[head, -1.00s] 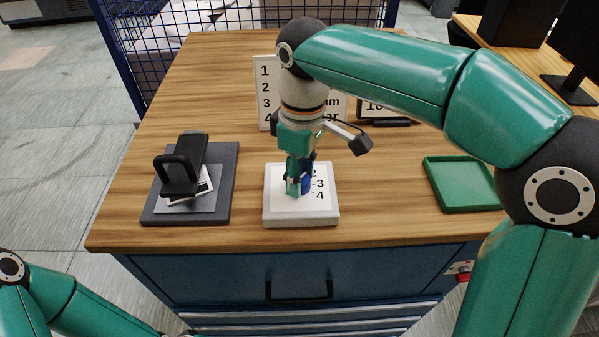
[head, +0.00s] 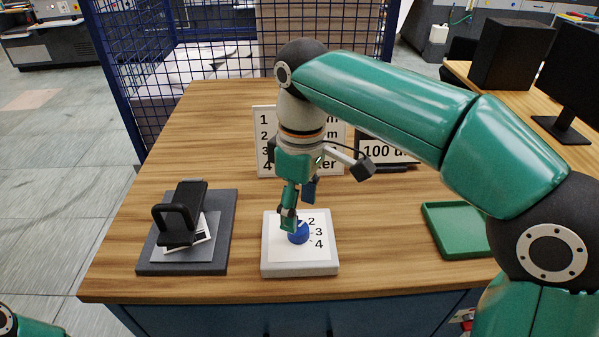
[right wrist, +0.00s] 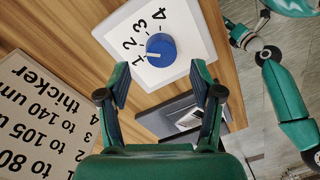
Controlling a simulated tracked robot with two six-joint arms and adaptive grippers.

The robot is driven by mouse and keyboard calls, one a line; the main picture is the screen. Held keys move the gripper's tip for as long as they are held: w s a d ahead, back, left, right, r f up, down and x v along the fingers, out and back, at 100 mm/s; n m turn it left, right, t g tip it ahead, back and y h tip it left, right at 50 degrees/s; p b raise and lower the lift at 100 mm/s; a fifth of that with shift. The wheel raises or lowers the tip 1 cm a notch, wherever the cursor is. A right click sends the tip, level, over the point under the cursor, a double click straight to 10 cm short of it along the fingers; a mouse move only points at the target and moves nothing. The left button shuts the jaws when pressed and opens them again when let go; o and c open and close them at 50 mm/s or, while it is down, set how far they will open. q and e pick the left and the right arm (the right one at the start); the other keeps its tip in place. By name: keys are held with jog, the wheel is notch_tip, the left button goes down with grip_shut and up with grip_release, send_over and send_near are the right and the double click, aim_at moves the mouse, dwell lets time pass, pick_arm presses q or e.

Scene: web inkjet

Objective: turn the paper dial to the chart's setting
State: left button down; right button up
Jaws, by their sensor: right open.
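The blue round dial (head: 298,233) sits on a white block (head: 270,262) printed with 1 to 4. In the right wrist view, the white pointer line on the dial (right wrist: 160,49) points toward the 1. My right gripper (head: 299,208) is open and empty above the dial. In the right wrist view its fingertips (right wrist: 160,73) are spread, with the dial just beyond them. A chart board (head: 264,150) stands behind, partly hidden by my arm. It lists 1 to 80, 2 to 105, 3 to 140 and 4 thicker.
A dark grey base with a black handled device (head: 181,212) and a small pale sheet stands left of the white block. An empty green tray (head: 454,231) lies to the right. The wooden table (head: 225,110) is bare between them. A blue mesh cage (head: 125,75) stands behind.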

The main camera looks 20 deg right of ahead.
aim_at(300, 223)
notch_tip(300, 223, up, 8)
jog(key=shift+w+d+f, duration=0.2)
dwell(0.6)
